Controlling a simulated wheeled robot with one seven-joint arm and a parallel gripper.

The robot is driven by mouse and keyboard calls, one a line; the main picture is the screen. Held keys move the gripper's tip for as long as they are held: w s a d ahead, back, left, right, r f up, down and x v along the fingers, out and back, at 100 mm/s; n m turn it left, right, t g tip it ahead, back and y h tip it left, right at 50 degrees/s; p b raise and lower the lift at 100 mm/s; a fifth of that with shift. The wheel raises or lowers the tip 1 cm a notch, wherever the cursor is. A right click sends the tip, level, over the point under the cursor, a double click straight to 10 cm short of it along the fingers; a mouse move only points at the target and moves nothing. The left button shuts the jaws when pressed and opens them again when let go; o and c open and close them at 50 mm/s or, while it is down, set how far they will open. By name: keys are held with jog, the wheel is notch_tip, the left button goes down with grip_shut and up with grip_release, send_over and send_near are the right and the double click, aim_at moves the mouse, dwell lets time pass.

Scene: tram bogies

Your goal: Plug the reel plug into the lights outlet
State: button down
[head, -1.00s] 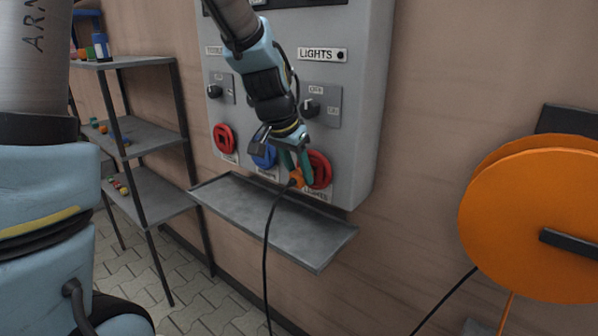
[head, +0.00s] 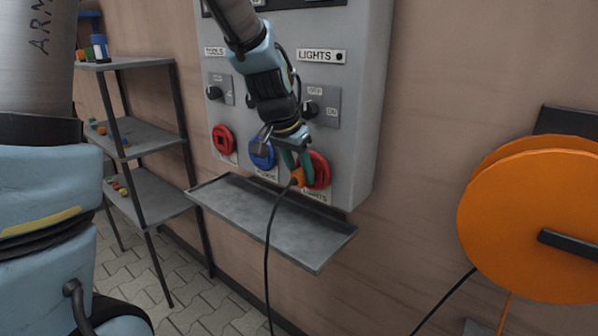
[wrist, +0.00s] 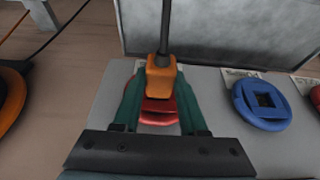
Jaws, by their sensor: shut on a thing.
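My gripper (head: 296,170) is shut on the orange reel plug (head: 297,178), just in front of the red lights outlet (head: 319,170) on the grey panel. In the wrist view the plug (wrist: 161,78) sits between the green fingers (wrist: 160,112), its black cable leading away from it. The red outlet (wrist: 158,108) shows behind the plug and is partly hidden by it. I cannot tell whether the plug touches the outlet or is in it. A label reading LIGHTS (head: 322,56) is higher on the panel, above a switch (head: 320,106).
A blue outlet (head: 262,155) and another red outlet (head: 223,139) are to the left. A grey shelf (head: 270,222) juts out below the panel. The orange cable reel (head: 530,220) is at right, and a rack (head: 150,135) stands at left.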

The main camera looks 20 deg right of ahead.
jog(key=shift+w+d, duration=0.1)
jog(key=shift+c, duration=1.8)
grip_release()
jog(key=b+v, duration=0.2)
jog(key=v, duration=0.8)
jog(key=shift+r, duration=0.35)
jog(key=s+a+f+n+y, duration=0.1)
jog(key=a+f+n, duration=0.4)
jog(key=a, duration=0.9)
jog(key=s+a+f+n+y, duration=0.1)
jog(key=a+f+n+y, duration=0.1)
jog(key=a+f+n, duration=0.4)
jog(key=a+f, duration=0.5)
jog(key=a, duration=0.3)
jog(key=shift+s+f+g+y, duration=0.25)
jog(key=shift+s+g+y, duration=0.05)
jog(key=shift+s, duration=0.05)
